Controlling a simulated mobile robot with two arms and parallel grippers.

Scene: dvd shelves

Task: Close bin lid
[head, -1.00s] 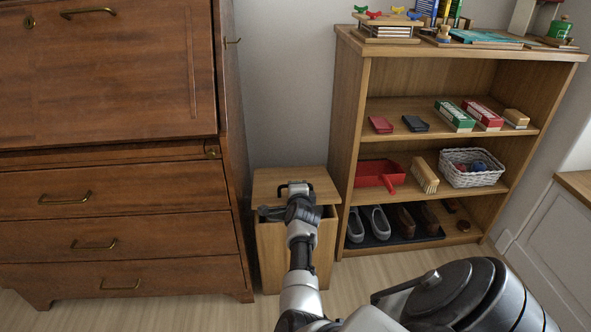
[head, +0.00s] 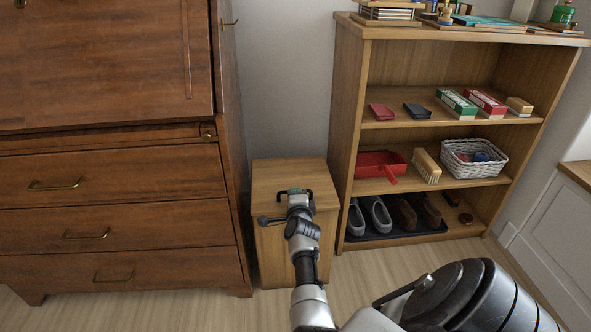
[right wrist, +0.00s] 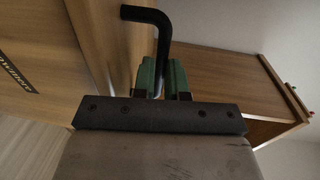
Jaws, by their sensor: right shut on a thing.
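The wooden bin (head: 272,252) stands on the floor between the brown desk and the shelf. Its lid (head: 290,172) lies about flat across the top, and no dark opening shows in the head view. A black bar handle (right wrist: 146,13) is on the lid. My right gripper (head: 297,192) is over the lid, shut on this handle. In the right wrist view its green fingers (right wrist: 163,78) pinch the handle's bar. The gripper and arm hide part of the bin's front. My left gripper is not in view.
The brown desk (head: 110,180) with brass-handled drawers stands close on the left. The open shelf (head: 345,130) on the right holds shoes, a red dustpan (head: 378,164), a brush (head: 427,166) and a white basket (head: 474,158). Bare floor (head: 200,312) lies in front.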

